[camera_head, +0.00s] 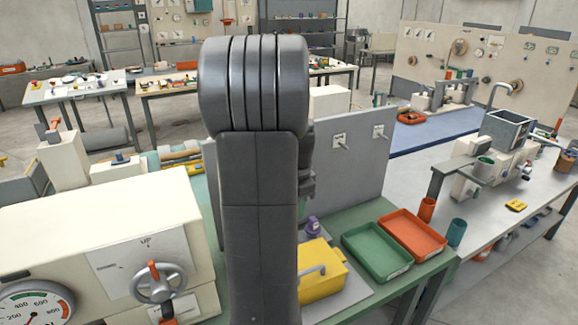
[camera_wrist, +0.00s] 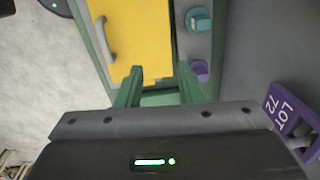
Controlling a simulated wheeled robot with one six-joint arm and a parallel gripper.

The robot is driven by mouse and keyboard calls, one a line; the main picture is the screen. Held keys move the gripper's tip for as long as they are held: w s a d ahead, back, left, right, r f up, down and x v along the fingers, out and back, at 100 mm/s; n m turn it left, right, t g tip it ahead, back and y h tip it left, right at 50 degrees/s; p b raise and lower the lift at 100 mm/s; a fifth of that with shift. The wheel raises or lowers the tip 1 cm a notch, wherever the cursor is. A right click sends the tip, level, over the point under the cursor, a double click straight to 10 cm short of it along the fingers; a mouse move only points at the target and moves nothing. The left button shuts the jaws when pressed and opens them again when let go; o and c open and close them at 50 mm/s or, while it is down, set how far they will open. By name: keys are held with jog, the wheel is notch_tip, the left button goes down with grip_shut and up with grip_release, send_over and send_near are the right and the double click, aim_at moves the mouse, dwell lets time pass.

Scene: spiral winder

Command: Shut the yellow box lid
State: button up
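The yellow box (camera_head: 330,281) stands on the green-edged bench just right of my arm in the head view, its left part hidden by the arm. A grey handle (camera_head: 313,271) shows on its yellow lid. In the wrist view the yellow lid (camera_wrist: 140,35) fills the upper middle, with its grey handle (camera_wrist: 104,40) at the left. I cannot tell whether the lid is fully down. My gripper (camera_wrist: 160,72) has its green fingers spread apart with nothing held, near the lid's lower edge. Contact is unclear. In the head view the gripper is hidden behind my arm.
A purple knob (camera_wrist: 200,70) and teal knob (camera_wrist: 198,19) sit right of the lid. A purple LOT 72 tag (camera_wrist: 288,108) hangs at the far right. Green (camera_head: 376,270) and orange (camera_head: 438,258) trays lie right of the box. A grey panel (camera_head: 350,180) rises behind.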

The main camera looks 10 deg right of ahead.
jog(key=w+a+r, duration=0.1)
jog(key=w+r, duration=0.3)
jog(key=r, duration=0.4)
jog(key=shift+w+a+r, duration=0.2)
jog(key=shift+w+r, duration=0.05)
jog(key=shift+r, duration=0.1)
dwell(0.4)
dwell(0.4)
notch_tip(320, 180, up, 14)
jog(key=b, duration=0.1)
jog(key=shift+s+d, duration=0.15)
jog(key=shift+s, duration=0.25)
jog(key=shift+f, duration=0.2)
notch_tip(320, 180, down, 14)
jog(key=p, duration=0.1)
jog(key=shift+w+r, duration=0.15)
jog(key=shift+w, duration=0.25)
